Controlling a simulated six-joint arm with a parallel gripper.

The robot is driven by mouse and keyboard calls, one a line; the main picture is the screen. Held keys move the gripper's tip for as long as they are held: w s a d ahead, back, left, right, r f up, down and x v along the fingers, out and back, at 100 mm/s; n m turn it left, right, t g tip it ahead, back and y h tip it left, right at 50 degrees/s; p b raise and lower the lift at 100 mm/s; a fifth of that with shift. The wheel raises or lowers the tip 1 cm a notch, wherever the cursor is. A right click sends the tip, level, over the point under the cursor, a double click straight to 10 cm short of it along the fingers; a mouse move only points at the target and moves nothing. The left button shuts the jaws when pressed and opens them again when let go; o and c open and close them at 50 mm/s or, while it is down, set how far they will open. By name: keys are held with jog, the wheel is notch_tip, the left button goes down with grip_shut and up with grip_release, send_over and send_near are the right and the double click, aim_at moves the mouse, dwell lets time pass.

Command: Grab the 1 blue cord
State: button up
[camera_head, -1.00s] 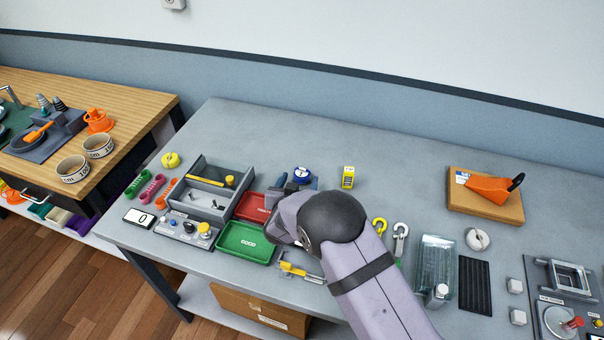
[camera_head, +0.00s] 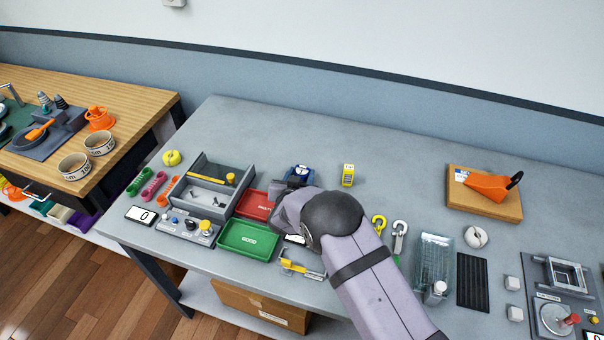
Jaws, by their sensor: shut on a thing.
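A small blue coil (camera_head: 301,172) with a pale centre, which looks like the blue cord, lies toward the middle of the grey bench. My gripper (camera_head: 293,186) is right at its near side, low over the bench, and covers part of it. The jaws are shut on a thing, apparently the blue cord. The fingertips are small and largely hidden by my wrist, so the exact contact does not show.
A red tray (camera_head: 252,206) and a green tray (camera_head: 233,240) lie left of my arm, beside a grey organiser (camera_head: 240,187). A yellow box (camera_head: 347,175) stands right of the coil. Hooks (camera_head: 399,236) and a clear container (camera_head: 434,258) are further right. The bench behind is clear.

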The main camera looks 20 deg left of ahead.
aim_at(301, 175)
jog(key=shift+r, duration=0.15)
notch_tip(301, 175, up, 10)
jog(key=shift+f+b, duration=0.15)
jog(key=shift+b, duration=0.75)
